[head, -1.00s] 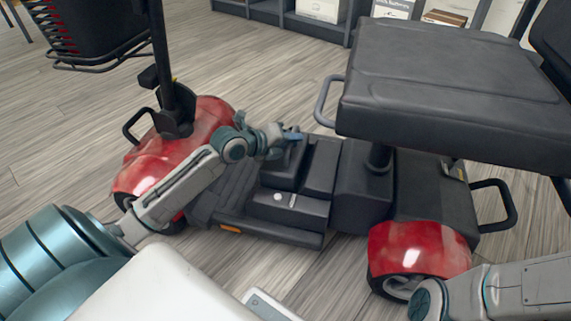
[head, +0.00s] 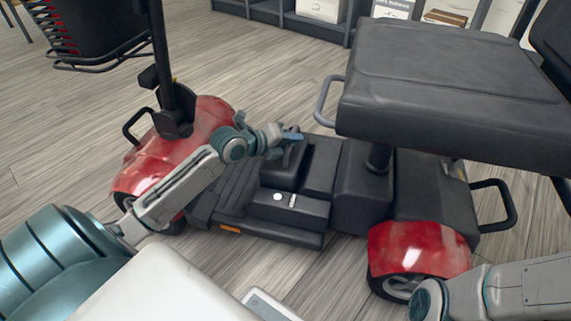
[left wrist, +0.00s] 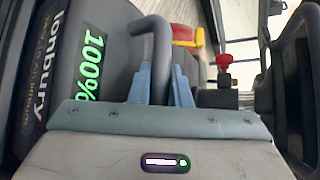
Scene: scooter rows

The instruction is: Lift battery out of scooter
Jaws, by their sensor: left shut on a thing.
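The red and black scooter (head: 222,197) stands across the middle of the head view. The black battery (head: 282,172) sits on its deck, partly covered by my left gripper (head: 292,137). In the left wrist view, the battery (left wrist: 112,28) has a green 100% readout and a lettered label. A dark grey curved handle (left wrist: 158,35) rises from it. The blue fingers of my left gripper (left wrist: 158,88) are shut on this handle, one on each side. I cannot tell whether the battery's underside touches the deck. My right gripper is out of view; only part of that arm shows.
The scooter's wide black seat (head: 455,85) overhangs the deck on the right. The steering column (head: 163,60) rises on the left. A red knob (left wrist: 223,60) stands beside the battery in the wrist view. Shelves (head: 290,22) line the back; wooden floor lies open behind the scooter.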

